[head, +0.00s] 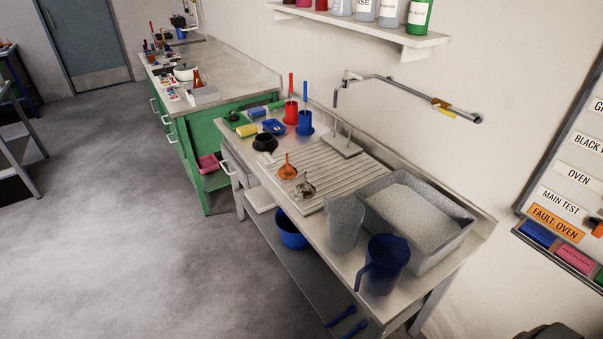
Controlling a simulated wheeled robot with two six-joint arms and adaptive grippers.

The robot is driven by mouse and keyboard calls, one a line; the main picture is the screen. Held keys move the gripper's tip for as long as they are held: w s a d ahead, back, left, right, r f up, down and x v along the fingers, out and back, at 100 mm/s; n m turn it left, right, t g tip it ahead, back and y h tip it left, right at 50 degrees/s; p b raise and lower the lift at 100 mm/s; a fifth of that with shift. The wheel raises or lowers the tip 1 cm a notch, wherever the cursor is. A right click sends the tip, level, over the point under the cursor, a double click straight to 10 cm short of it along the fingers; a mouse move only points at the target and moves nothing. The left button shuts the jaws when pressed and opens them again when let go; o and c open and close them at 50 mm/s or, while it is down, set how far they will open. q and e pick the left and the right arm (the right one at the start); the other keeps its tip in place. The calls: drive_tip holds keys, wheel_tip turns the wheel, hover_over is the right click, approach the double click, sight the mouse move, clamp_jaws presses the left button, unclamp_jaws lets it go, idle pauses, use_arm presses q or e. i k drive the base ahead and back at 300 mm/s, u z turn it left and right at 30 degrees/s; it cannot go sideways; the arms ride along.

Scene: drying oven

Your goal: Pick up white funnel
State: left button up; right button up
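A small pale, greyish funnel-shaped thing (305,188) lies on the ribbed draining board of the steel sink bench. It is the closest match I see to the white funnel, but it is too small to be sure of its colour. An orange funnel (288,170) lies just behind it, to its upper left. A black round piece (265,142), perhaps another funnel, is farther back. Neither of my grippers shows in the head view.
A grey basin (440,258) stands on the bench's right, with a clear jug (345,222) and a blue jug (382,264) before it. A wall tap arm (400,84) reaches over the bench. The floor (130,240) at left is clear.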

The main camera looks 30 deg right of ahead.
sight(304, 190)
drive_tip(key=z, duration=0.55)
drive_tip(key=i, duration=0.7)
drive_tip(key=z, duration=1)
drive_tip(key=i, duration=0.2)
drive_tip(key=z, duration=0.2)
